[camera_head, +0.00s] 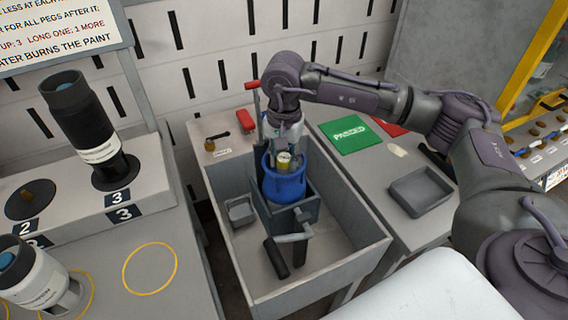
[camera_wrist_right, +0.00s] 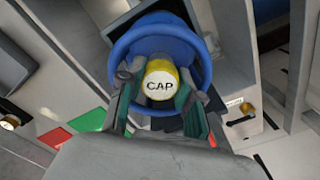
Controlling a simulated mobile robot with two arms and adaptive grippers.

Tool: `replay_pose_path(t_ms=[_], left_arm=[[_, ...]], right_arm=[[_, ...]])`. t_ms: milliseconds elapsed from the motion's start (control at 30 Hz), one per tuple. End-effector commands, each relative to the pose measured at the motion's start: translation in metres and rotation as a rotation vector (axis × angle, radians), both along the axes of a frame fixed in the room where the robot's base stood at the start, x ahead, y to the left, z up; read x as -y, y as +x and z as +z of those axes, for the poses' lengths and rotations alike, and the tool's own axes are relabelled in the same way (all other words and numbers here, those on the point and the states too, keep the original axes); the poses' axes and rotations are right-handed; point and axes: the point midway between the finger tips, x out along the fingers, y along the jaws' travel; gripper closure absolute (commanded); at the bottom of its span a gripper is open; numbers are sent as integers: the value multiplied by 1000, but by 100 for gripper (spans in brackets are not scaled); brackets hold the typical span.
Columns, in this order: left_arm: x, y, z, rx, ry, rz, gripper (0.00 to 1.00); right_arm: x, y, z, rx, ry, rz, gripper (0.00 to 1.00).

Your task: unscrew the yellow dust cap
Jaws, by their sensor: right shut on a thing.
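The yellow dust cap (camera_head: 284,160) sits at the top of a blue cylinder (camera_head: 285,186) with a raised collar. In the right wrist view the cap (camera_wrist_right: 160,88) shows a pale face marked "CAP", inside the blue ring (camera_wrist_right: 150,28). The blue cylinder stands in a grey holder (camera_head: 302,212) with a handle, inside a grey bin. My right gripper (camera_wrist_right: 163,98) reaches in from above, with its fingers on either side of the cap and shut on it. In the head view the fingers are partly hidden by the blue collar. My left gripper is not in view.
The grey bin (camera_head: 245,262) has raised walls around the holder and holds a small grey tray (camera_head: 240,211). A green "PASSED" mat (camera_head: 350,134), a red mat (camera_head: 391,127) and an empty grey tray (camera_head: 420,190) lie on the right bench.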

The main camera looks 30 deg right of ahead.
Motion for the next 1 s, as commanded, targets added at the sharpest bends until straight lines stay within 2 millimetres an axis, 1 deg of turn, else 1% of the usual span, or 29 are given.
replay_pose_path(t_ms=[267, 333, 433, 533, 600, 700, 800, 967, 1000], left_arm=[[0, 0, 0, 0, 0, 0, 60], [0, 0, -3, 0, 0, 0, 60], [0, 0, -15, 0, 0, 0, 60], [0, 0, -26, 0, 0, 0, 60], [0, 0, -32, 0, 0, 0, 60], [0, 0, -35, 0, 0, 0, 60], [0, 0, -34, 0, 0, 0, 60], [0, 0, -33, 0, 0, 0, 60], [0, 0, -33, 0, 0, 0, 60]], right_arm=[[0, -1, 0, -3, -1, 15, 100], [0, -1, -1, -2, -1, 38, 100], [0, 0, -4, 0, -2, 152, 100], [0, 0, -5, 0, -1, 315, 100], [0, 0, -4, -1, -1, 413, 100], [0, 0, -2, -1, -1, 507, 100], [0, 0, 0, -2, -1, 539, 100], [0, -1, 1, -3, -1, 539, 100], [0, -1, 1, -3, -1, 538, 62]])
